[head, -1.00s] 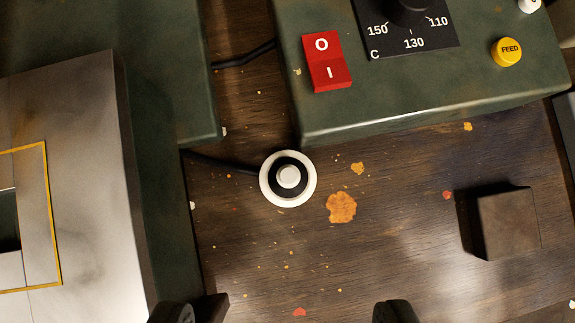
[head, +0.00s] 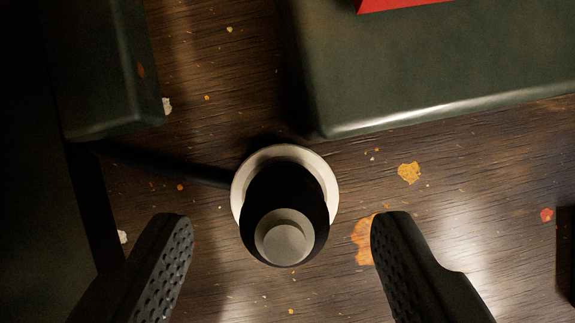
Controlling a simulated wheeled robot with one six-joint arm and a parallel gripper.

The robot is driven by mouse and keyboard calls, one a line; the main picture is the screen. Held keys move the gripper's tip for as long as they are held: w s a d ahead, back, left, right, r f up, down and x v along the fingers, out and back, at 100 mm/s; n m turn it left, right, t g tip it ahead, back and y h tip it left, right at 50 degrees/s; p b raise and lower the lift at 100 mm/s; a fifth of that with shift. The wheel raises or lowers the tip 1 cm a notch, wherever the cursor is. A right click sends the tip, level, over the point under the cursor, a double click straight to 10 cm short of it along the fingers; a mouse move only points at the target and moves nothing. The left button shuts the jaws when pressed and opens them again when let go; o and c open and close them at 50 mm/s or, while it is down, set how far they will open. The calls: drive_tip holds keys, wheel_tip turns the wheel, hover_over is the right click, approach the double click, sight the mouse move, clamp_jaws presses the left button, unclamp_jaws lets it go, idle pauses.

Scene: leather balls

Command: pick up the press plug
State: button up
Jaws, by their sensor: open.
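The press plug (head: 284,222) stands on the wooden bench in the middle of the head view. It has a white round base flange, a black body and a pale grey round tip facing the camera. My gripper (head: 283,222) is open. One finger is to the left of the plug and the other to the right, with visible gaps on both sides. Neither finger appears to touch the plug. How far the fingertips are above the bench is hard to tell.
A green metal housing (head: 430,75) with a red switch (head: 405,4) at its top edge fills the upper right. Another green machine part (head: 105,75) stands at the upper left, in shadow.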

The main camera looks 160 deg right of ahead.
sight(287, 256)
drive_tip(key=x, duration=0.3)
drive_tip(key=shift+w+d+f, duration=0.1)
drive_tip(key=shift+f, duration=0.05)
drive_tip(key=c, duration=1)
wheel_tip(287, 256, up, 10)
drive_tip(key=shift+f, duration=0.2)
